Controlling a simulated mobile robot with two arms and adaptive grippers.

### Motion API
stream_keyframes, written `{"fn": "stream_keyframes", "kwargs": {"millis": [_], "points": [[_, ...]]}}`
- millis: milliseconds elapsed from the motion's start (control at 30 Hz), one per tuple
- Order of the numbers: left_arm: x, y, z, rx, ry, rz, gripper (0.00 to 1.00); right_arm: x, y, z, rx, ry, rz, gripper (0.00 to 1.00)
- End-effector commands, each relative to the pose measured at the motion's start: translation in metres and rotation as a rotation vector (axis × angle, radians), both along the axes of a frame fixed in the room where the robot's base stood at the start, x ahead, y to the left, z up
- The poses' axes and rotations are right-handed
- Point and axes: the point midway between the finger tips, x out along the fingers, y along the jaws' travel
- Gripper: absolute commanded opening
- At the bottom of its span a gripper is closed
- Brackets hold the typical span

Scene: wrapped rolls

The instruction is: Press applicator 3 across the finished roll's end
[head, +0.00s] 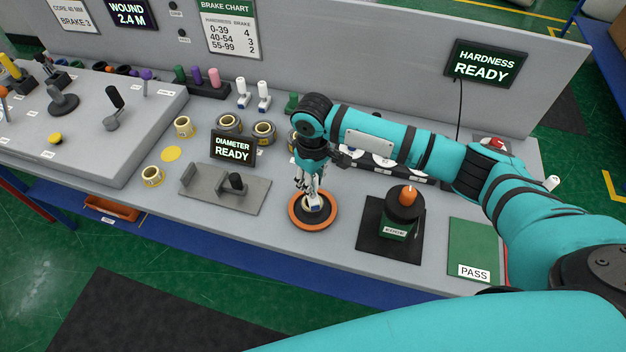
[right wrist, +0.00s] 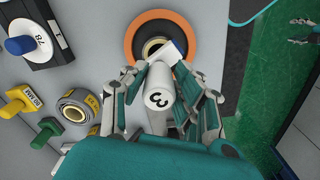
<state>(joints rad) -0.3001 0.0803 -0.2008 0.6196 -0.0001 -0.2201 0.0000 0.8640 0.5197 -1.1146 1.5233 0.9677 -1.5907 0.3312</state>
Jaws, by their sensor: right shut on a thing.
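My right gripper (head: 312,190) is shut on applicator 3 (right wrist: 158,88), a white cylinder marked 3 with a pale, blue-edged head. It also shows in the right wrist view (right wrist: 160,80). The gripper points down over an orange-rimmed dark disc (head: 295,220) (right wrist: 133,30). A tan ring, likely the roll's core (right wrist: 152,47), shows at the disc's middle. The applicator's head overlaps the ring; I cannot tell whether they touch. The fingers partly hide it. Grey fingertips at the right wrist view's right edge look like my left gripper (right wrist: 299,31), apart and empty.
A black pad with a dark hardness device (head: 402,210) and a green PASS mat (head: 473,245) lie right of the disc. The diameter gauge (head: 225,190) is left. Several rolls (head: 230,126) and two white applicators (head: 253,94) stand behind. Bare bench shows between disc and pad.

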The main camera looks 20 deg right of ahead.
Motion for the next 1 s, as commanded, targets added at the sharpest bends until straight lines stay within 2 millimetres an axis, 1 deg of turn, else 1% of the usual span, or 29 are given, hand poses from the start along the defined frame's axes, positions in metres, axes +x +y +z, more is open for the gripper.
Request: {"fn": "stream_keyframes", "kwargs": {"millis": [1000], "points": [[0.001,0.000,-0.003,0.000,-0.001,0.001,0.58,0.000,0.000,-0.013,0.001,-0.001,0.000,0.00]]}}
